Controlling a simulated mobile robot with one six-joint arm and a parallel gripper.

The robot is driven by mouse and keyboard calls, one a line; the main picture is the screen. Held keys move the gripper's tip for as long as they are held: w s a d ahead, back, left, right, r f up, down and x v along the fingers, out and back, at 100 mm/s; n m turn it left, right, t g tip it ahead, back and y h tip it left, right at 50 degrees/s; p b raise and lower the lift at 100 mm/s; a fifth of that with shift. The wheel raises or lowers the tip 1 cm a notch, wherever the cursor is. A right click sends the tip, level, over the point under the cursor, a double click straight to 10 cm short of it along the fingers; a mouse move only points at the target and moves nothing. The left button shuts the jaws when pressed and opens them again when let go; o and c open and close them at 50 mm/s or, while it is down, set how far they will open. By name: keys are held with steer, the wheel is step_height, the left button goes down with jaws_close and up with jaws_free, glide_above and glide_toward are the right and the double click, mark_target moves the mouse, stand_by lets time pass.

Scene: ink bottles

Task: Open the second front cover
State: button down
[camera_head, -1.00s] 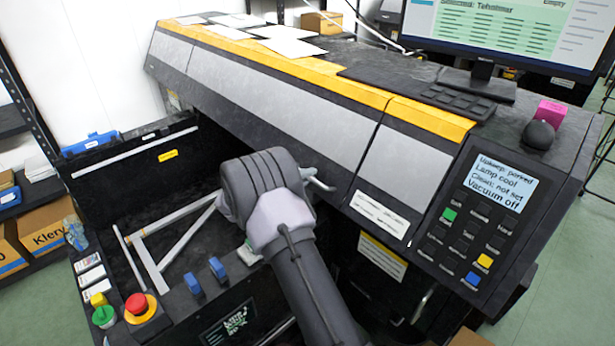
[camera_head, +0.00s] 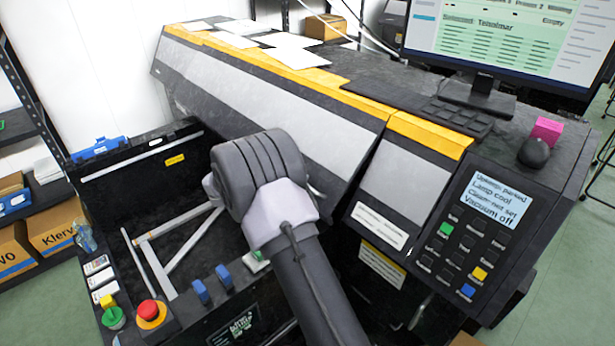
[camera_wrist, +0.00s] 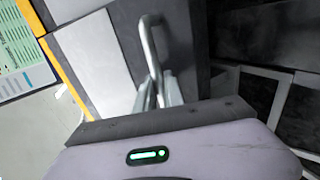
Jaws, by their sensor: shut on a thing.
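The second front cover (camera_head: 280,115) is the long panel with a grey face in the middle of the machine's front. In the head view its lower edge stands out from the machine, out of line with the shorter cover at its right, so it is partly open. In the wrist view a bent metal handle (camera_wrist: 148,45) stands out from the dark lower part of the cover. My gripper (camera_wrist: 160,92) is shut on this handle. In the head view my wrist hides the fingers and most of the handle.
The shorter right cover (camera_head: 400,180) is closed beside a control panel (camera_head: 475,225). Loose papers (camera_head: 290,55) lie on top, with a monitor (camera_head: 500,40) behind. Below are an open bed with a white frame (camera_head: 185,240), blue clips and a red stop button (camera_head: 150,312).

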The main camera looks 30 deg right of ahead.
steer(key=a+r+y+p, duration=0.2)
steer(key=r+y+p, duration=0.2)
steer(key=r+p, duration=0.7)
steer(key=a+r+g+y+p, duration=0.1)
steer(key=a+r+y+p, duration=0.1)
steer(key=r+p, duration=1)
steer(key=shift+s+a+y, duration=0.35)
steer(key=shift+y, duration=0.55)
steer(key=c, duration=1.7)
jaws_free()
